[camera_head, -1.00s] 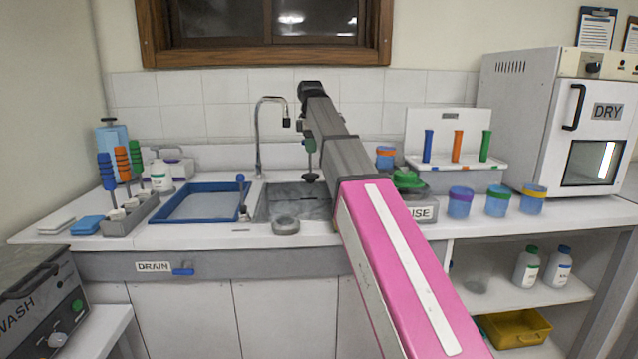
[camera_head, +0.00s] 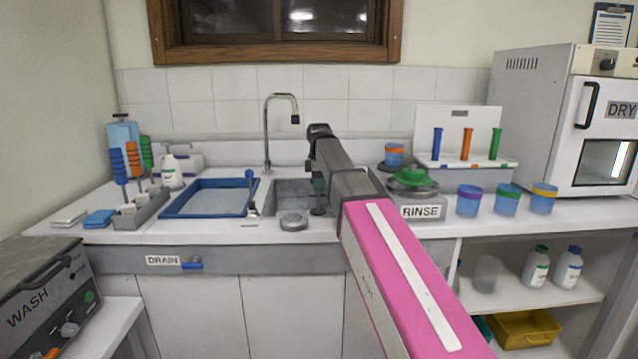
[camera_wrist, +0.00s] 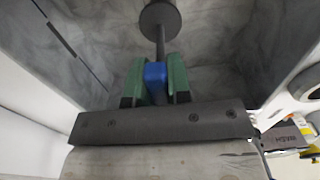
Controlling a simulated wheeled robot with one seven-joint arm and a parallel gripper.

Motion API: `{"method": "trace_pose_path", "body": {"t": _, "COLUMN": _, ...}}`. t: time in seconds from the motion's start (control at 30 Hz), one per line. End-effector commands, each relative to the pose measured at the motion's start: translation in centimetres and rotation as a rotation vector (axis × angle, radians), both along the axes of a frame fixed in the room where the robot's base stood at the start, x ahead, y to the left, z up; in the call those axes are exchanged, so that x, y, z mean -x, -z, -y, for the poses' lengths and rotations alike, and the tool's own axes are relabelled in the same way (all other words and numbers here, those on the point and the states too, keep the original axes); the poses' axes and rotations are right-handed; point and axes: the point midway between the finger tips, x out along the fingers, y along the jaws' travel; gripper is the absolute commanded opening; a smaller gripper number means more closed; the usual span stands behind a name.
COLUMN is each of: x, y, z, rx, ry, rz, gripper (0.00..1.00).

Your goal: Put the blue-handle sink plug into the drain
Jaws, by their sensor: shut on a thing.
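The blue-handle sink plug (camera_wrist: 155,74) is in the wrist view, between the green fingers of my gripper (camera_wrist: 154,85). My gripper is shut on its blue handle. A dark stem runs from the handle to a round dark disc (camera_wrist: 160,18). In the head view my gripper (camera_head: 318,186) hangs low inside the right part of the grey sink basin (camera_head: 285,189), and the plug's dark disc (camera_head: 318,211) shows beneath it. The drain hole is not visible; I cannot tell whether the disc touches the basin floor.
A round grey disc (camera_head: 292,221) lies on the sink's front rim. A blue-knobbed upright piece (camera_head: 250,185) stands at the basin's left edge, beside a blue-rimmed tray (camera_head: 208,198). The faucet (camera_head: 266,130) rises behind. The RINSE unit (camera_head: 421,211) is close on the right.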

Motion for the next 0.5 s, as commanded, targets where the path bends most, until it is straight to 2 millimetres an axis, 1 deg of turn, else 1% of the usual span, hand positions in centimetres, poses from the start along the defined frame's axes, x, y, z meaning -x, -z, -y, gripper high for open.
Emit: {"method": "trace_pose_path", "body": {"t": 0.5, "x": 0.1, "y": 4.7, "z": 0.0, "rx": 0.000, "ry": 0.000, "rz": -0.001, "gripper": 0.00}}
